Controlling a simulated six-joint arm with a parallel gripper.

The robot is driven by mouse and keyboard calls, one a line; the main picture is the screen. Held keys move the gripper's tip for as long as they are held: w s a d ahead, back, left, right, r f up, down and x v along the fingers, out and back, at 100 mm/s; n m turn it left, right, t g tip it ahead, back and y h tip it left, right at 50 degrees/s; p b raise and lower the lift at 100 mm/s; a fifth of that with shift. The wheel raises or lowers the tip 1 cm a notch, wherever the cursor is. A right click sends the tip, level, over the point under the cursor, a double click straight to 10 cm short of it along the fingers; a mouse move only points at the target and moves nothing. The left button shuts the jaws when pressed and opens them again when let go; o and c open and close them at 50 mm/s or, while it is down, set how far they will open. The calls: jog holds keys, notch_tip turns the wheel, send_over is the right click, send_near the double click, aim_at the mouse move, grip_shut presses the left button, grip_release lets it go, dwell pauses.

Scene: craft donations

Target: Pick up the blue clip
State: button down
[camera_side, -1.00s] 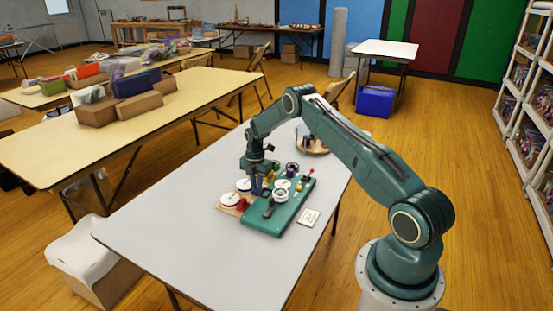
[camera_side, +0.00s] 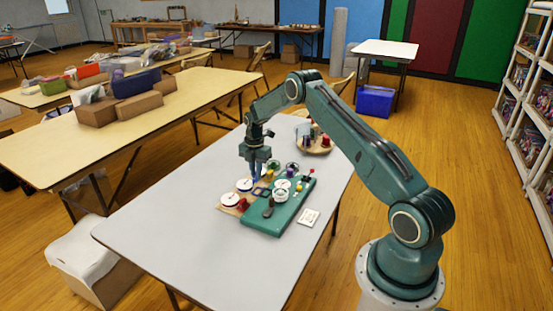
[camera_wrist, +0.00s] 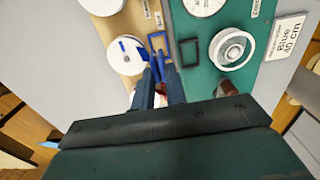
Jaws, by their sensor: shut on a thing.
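My gripper (camera_side: 256,177) points down just above the wooden board (camera_side: 229,208) beside the green board (camera_side: 277,221). In the wrist view its two dark blue fingers (camera_wrist: 161,72) are close together on a small bright blue piece, the blue clip (camera_wrist: 161,66). Most of the clip is hidden by the fingers, and in the side view it cannot be told apart from them.
White-topped spools (camera_side: 244,185) stand on the wooden board. The green board holds a white reel (camera_wrist: 232,48), a dark square outline (camera_wrist: 188,52) and small tools. A round tray (camera_side: 321,151) stands behind. The table's near left is clear.

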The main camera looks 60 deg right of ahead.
notch_tip(320, 180, up, 14)
jog(key=shift+r, duration=0.25)
dwell(0.4)
jog(key=shift+s, duration=0.1)
jog(key=shift+s+a+r, duration=0.8)
jog(key=shift+s+r, duration=0.3)
jog(key=shift+s, duration=1.1)
notch_tip(320, 180, down, 16)
jog(key=shift+r, duration=0.15)
jog(key=shift+f, duration=2.15)
jog(key=shift+f, duration=0.15)
